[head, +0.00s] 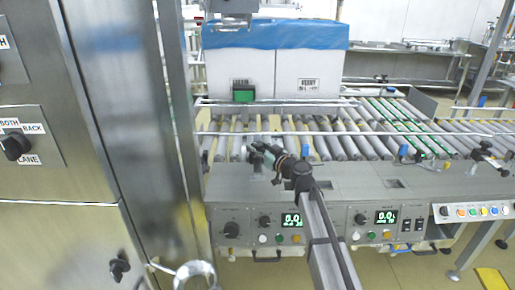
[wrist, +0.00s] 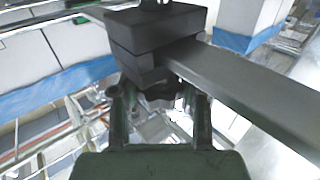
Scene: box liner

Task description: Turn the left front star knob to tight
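My gripper (wrist: 160,100) fills the lower middle of the wrist view, with its grey-green fingers apart. A small black knob-like part (wrist: 164,88), probably the star knob, shows between and beyond the fingertips, under a black block (wrist: 155,38). Gaps show on both sides of it, and I cannot see contact. A grey square bar (wrist: 255,90) runs from the block to the lower right. In the head view my gripper (head: 268,156) appears small, at the conveyor's left front edge. The knob cannot be made out there, nor its tightness.
A white box with a blue liner (head: 275,36) stands behind the rollers (head: 345,146). A front panel (head: 330,229) with dials and displays lies below. A steel cabinet (head: 110,110) closes off the left. A black clamp (head: 485,148) stands at the right front edge.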

